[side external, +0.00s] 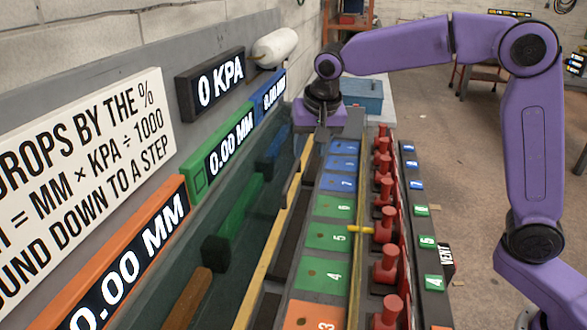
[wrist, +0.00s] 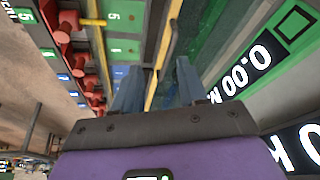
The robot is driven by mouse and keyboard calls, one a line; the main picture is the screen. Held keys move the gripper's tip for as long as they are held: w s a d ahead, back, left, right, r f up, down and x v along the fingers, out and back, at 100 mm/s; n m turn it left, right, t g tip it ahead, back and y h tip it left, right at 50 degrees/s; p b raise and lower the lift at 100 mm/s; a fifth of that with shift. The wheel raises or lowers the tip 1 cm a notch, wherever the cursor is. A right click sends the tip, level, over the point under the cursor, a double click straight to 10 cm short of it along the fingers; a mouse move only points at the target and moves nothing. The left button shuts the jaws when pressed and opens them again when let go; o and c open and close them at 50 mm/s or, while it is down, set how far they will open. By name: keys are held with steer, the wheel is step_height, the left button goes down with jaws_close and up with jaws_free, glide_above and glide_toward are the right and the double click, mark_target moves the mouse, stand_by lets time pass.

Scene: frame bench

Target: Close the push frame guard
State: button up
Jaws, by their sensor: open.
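The guard appears to be the clear, green-tinted panel with a long yellow edge strip (side external: 276,236), standing along the left side of the row of numbered plates. A short bar like a handle (side external: 291,182) sits on it near the far end. The strip and bar also show in the wrist view, beyond the fingers. My gripper (side external: 322,126) is over the far end of the bench, pointing down, with nothing between its jaws. In the wrist view its two fingers (wrist: 158,85) are apart, near the yellow strip; I cannot tell whether they touch anything.
Several red plungers (side external: 386,222) line the right side of the numbered plates (side external: 330,237). A yellow pin (side external: 360,230) crosses there. Display boxes, including one reading 0 KPA (side external: 211,84), and a white cylinder (side external: 275,47) stand left. A blue bin (side external: 362,96) is behind my gripper.

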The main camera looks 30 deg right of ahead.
mark_target(293, 172)
steer(key=w+d+m+h, duration=0.1)
steer(key=w+d+m, duration=0.2)
steer(key=w+m, duration=0.35)
steer(key=shift+n+t, duration=0.3)
steer(key=shift+n, duration=0.65)
steer(key=x, duration=0.5)
steer(key=w+x, duration=0.1)
steer(key=x, duration=1.1)
steer(key=shift+w+a+r, duration=0.1)
steer(key=shift+w+r, duration=0.15)
steer(key=shift+r, duration=0.1)
jaws_close()
